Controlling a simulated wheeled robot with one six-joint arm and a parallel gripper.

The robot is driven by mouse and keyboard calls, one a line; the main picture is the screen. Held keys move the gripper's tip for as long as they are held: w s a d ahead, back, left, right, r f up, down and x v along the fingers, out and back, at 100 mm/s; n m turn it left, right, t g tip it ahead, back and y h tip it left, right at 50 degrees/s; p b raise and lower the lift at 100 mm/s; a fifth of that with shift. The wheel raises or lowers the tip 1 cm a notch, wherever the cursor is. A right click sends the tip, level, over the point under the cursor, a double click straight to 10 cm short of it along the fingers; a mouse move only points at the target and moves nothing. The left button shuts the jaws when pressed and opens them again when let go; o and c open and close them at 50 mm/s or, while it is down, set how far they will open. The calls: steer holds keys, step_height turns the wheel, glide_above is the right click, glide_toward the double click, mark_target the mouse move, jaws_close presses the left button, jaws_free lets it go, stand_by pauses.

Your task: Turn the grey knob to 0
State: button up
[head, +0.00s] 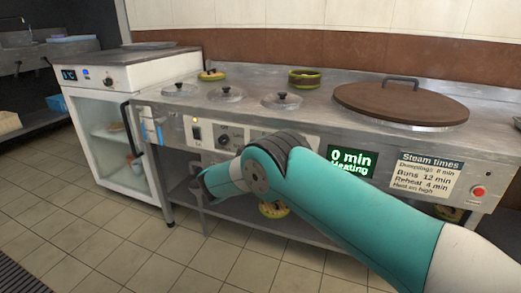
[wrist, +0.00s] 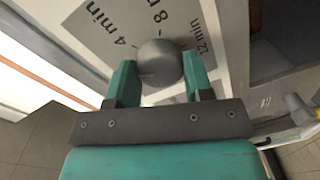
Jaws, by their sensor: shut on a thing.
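The grey knob (wrist: 159,60) shows in the wrist view, round and smooth, on a pale panel with a grey dial plate (wrist: 103,28) marked 4 min, 8 min and 12 min. My gripper (wrist: 157,76) has its two teal fingers on either side of the knob, shut on it. The knob's pointer is hard to make out, and no 0 mark is visible. In the head view my gripper is low at the counter's front, largely behind my teal arm, and the knob is hidden there. The green display (head: 351,161) reads "0 min Heating".
The steel counter (head: 330,103) carries several small lids and a big brown lid (head: 402,102). A dark knob (head: 224,140) and a switch (head: 196,134) are on its front panel. A "Steam times" sign (head: 428,175) and red button (head: 478,191) are right. Tiled floor lies clear left.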

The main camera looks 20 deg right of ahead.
steer(key=n, duration=0.5)
steer(key=shift+a+f+n, duration=0.1)
steer(key=shift+n, duration=0.2)
stand_by(0.4)
steer(key=o, duration=0.9)
